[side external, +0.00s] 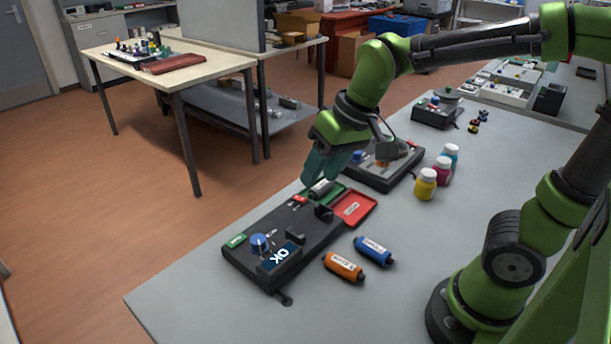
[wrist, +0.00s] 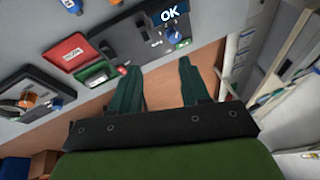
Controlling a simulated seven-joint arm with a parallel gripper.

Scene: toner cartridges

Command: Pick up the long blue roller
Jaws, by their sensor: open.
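The blue roller (side external: 373,250), a cartridge with a white label and dark ends, lies on the grey table to the right of the black device (side external: 290,235). It shows partly at the top edge of the wrist view (wrist: 72,5). An orange roller (side external: 344,267) lies beside it, nearer the camera. My gripper (side external: 314,177) is above the far end of the device, away from the blue roller. In the wrist view my gripper (wrist: 158,75) has its two teal fingers apart with nothing held between them.
Yellow (side external: 425,184), magenta (side external: 441,170) and blue (side external: 451,154) bottles stand farther back. A second device (side external: 385,172) is behind my gripper. The table right of the rollers is clear.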

